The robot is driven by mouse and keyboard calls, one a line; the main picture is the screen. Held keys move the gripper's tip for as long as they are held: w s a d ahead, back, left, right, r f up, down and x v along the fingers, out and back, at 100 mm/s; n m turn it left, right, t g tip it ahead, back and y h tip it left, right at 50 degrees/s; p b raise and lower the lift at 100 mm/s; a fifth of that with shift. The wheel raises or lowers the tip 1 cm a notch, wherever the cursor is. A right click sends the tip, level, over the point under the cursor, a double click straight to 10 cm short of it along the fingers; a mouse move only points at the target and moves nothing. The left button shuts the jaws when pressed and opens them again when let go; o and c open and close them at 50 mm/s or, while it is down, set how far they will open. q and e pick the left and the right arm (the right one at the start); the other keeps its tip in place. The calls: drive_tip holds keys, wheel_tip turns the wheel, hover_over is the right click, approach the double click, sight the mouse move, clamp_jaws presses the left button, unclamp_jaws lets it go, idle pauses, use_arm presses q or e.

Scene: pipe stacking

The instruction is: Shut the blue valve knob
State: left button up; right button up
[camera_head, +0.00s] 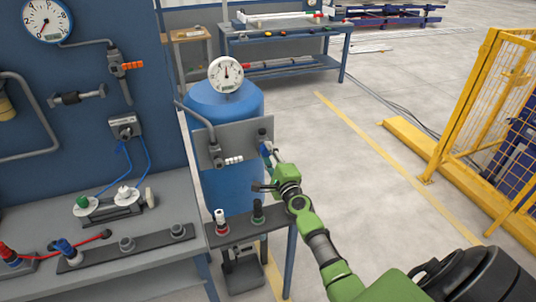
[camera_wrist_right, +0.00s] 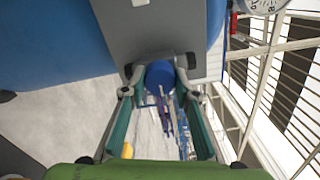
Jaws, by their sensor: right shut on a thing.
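The blue valve knob (camera_wrist_right: 160,73) shows as a round blue end in the right wrist view, in front of a grey panel (camera_wrist_right: 150,30). In the head view the knob (camera_head: 264,147) is a small blue piece on the right part of the panel (camera_head: 240,133) in front of the blue tank (camera_head: 238,189). My right gripper (camera_head: 269,156) reaches the knob from the lower right. Its two fingertips (camera_wrist_right: 160,76) stand on either side of the knob and are shut on it. The knob's far side is hidden. My left gripper is in neither view.
A second valve (camera_head: 216,150) with a white handle sits on the panel's left part. A pressure gauge (camera_head: 226,74) tops the tank. A workbench (camera_head: 165,225) with fittings stands at left, a yellow fence (camera_head: 490,120) at right. The floor between is open.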

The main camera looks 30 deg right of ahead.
drive_tip(key=o, duration=1.1)
drive_tip(key=shift+d, duration=0.1)
drive_tip(key=shift+s+a, duration=0.2)
drive_tip(key=shift+s, duration=0.05)
drive_tip(key=v, duration=1.1)
drive_tip(key=shift+s, duration=0.25)
